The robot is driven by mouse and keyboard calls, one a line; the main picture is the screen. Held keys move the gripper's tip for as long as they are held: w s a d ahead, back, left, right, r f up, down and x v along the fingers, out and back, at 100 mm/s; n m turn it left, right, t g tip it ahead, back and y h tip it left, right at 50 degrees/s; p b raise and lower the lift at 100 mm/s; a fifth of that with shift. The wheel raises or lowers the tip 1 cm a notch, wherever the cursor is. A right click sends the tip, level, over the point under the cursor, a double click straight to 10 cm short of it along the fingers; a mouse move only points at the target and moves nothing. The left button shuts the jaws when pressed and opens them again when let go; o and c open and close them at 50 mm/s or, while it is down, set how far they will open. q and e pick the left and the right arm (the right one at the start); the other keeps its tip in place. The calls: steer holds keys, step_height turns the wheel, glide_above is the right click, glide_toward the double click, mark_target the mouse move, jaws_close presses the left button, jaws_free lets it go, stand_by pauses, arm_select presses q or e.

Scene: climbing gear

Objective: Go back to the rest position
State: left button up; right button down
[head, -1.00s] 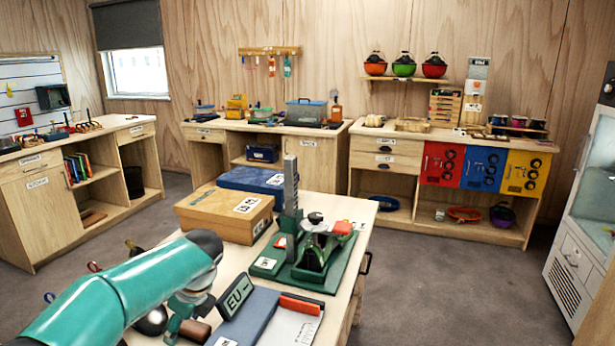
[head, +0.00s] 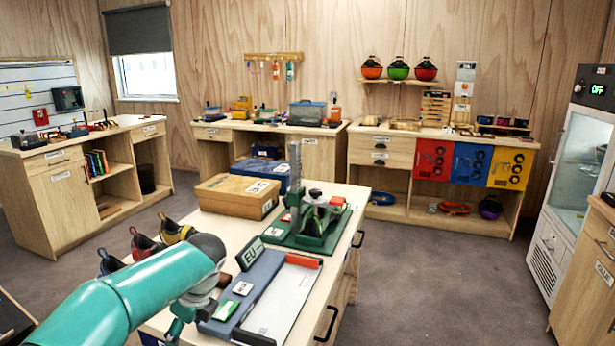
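My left arm, teal, comes in from the lower left over the near workbench (head: 345,238). Its wrist end is over the bench's left part, beside a blue tray-like board with a white sheet (head: 281,303). The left gripper (head: 184,318) shows only in part below the wrist, and its fingertips cannot be made out. I cannot tell whether it is open or holds anything. My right gripper is not in view.
Cabinets line the walls, and a glass-door cabinet (head: 578,190) stands at right. Grey floor (head: 430,270) is clear to the right.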

arm_select(q)
steer(key=s+d+f+n+g+h+p, duration=0.1)
steer(key=s+f+g+h, duration=0.15)
steer(key=s+f, duration=0.65)
steer(key=s+f+n+g+h+p, duration=0.1)
steer(key=s+f+g+p, duration=0.15)
steer(key=s+f, duration=0.7)
steer(key=s+d+f+n+t+h, duration=0.4)
steer(key=s+d+f+n, duration=0.7)
steer(key=n, duration=1.1)
steer(key=shift+d+h, duration=0.45)
steer(key=shift+d, duration=0.05)
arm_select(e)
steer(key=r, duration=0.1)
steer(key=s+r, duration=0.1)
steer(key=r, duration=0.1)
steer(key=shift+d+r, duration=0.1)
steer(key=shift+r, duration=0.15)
arm_select(q)
steer(key=shift+f, duration=0.1)
steer(key=shift+c, duration=0.3)
